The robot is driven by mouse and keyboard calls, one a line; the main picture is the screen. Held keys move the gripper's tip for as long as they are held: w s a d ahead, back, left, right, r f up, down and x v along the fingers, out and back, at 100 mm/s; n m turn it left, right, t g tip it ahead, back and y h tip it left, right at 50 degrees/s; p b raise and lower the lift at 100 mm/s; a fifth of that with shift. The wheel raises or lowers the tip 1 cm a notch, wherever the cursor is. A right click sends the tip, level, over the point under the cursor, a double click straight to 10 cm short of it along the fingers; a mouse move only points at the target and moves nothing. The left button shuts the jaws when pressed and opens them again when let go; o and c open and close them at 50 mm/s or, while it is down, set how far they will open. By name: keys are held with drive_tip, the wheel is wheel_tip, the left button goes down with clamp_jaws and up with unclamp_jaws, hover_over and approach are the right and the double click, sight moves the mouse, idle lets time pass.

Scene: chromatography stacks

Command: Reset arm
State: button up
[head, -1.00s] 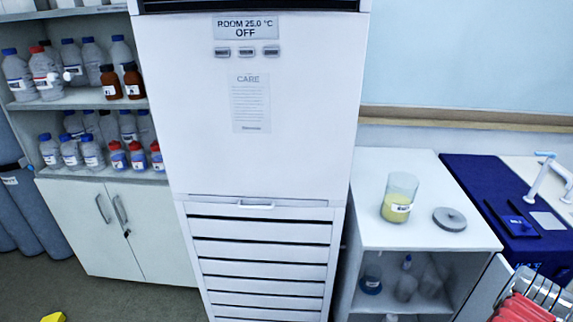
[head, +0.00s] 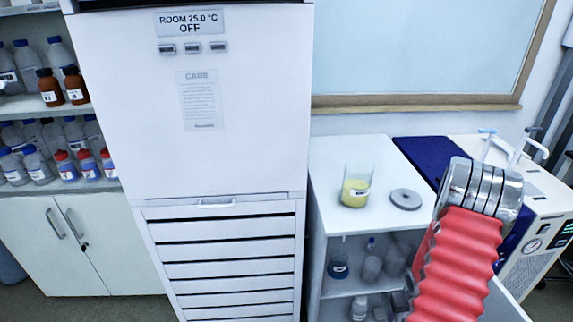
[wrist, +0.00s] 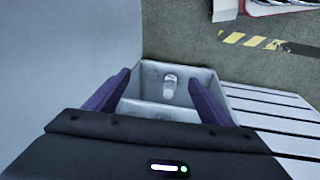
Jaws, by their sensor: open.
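My gripper (wrist: 159,78) shows in the wrist view with its two purple fingers spread apart and nothing held between them. Beyond the fingertips is a grey open-topped compartment (wrist: 205,73) with a small pale bottle (wrist: 169,87) inside. The bottle is apart from the fingers. In the head view my red ribbed arm (head: 455,265) with metal rings rises at the lower right, in front of the low white cabinet. My gripper is outside the head view.
A tall white cabinet (head: 195,110) stands left of the low cabinet (head: 330,158), which carries a beaker of yellow liquid (head: 356,187) and a grey disc (head: 405,199). Bottle shelves (head: 20,108) are at far left. Striped floor marking (wrist: 250,40) shows in the wrist view.

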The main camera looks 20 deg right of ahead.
drive_tip(key=w+a+r+g, duration=0.1)
drive_tip(key=a+r, duration=0.6)
drive_tip(key=r, duration=0.4)
drive_tip(key=w+a+r, duration=0.1)
drive_tip(key=a+r, duration=0.7)
drive_tip(key=r, duration=0.3)
drive_tip(key=s+a+r+n+t+y, duration=0.1)
drive_tip(key=a+r+n+t, duration=0.1)
drive_tip(key=a+r, duration=0.9)
drive_tip(key=s+a+r+n+t+y, duration=0.1)
drive_tip(key=s+a+r+t, duration=0.1)
drive_tip(key=a+r, duration=0.9)
drive_tip(key=a+t, duration=0.1)
drive_tip(key=a, duration=0.3)
drive_tip(key=shift+s+a+r+n+t, duration=0.2)
drive_tip(key=shift+n+t, duration=0.1)
drive_tip(key=shift+n, duration=0.1)
drive_tip(key=shift+c, duration=0.4)
